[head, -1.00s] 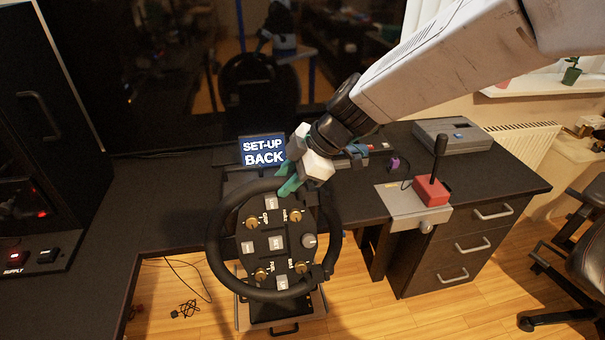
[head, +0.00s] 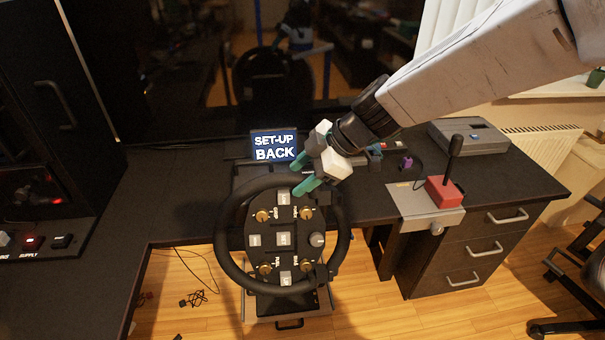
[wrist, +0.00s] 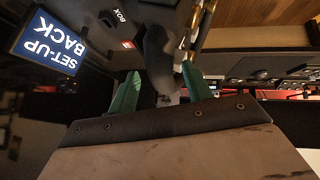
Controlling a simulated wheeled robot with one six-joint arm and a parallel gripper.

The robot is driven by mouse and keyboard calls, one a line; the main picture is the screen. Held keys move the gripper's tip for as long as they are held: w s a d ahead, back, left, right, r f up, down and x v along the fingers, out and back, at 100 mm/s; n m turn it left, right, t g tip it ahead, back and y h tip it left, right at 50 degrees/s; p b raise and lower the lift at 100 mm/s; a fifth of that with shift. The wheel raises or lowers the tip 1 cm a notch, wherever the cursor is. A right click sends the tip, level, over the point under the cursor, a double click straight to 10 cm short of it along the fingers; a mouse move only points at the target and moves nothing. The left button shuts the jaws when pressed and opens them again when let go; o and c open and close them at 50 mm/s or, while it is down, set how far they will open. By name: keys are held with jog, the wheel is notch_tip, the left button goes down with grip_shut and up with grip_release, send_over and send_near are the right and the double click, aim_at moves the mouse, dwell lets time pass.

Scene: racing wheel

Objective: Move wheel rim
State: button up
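The black round wheel rim (head: 223,240) surrounds a dark button panel (head: 284,222) with white buttons and brass-coloured knobs. It stands at the front of the desk. My gripper (head: 296,181) is at the top of the rim, its two green fingers spread apart. In the wrist view, a dark curved part of the rim (wrist: 158,55) shows beyond and between the open fingers (wrist: 160,74). I cannot tell whether either finger touches the rim. The fingers do not look closed on anything.
A screen reading "SET-UP BACK" (head: 275,146) stands behind the wheel. A grey base with a red lever box (head: 444,191) is to the right, over a drawer unit (head: 480,245). A black cabinet (head: 40,110) stands at left. Cables lie on the wooden floor.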

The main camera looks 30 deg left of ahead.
jog(key=shift+s, duration=0.1)
jog(key=v, duration=0.7)
jog(key=shift+d+r, duration=0.15)
jog(key=shift+r, duration=0.2)
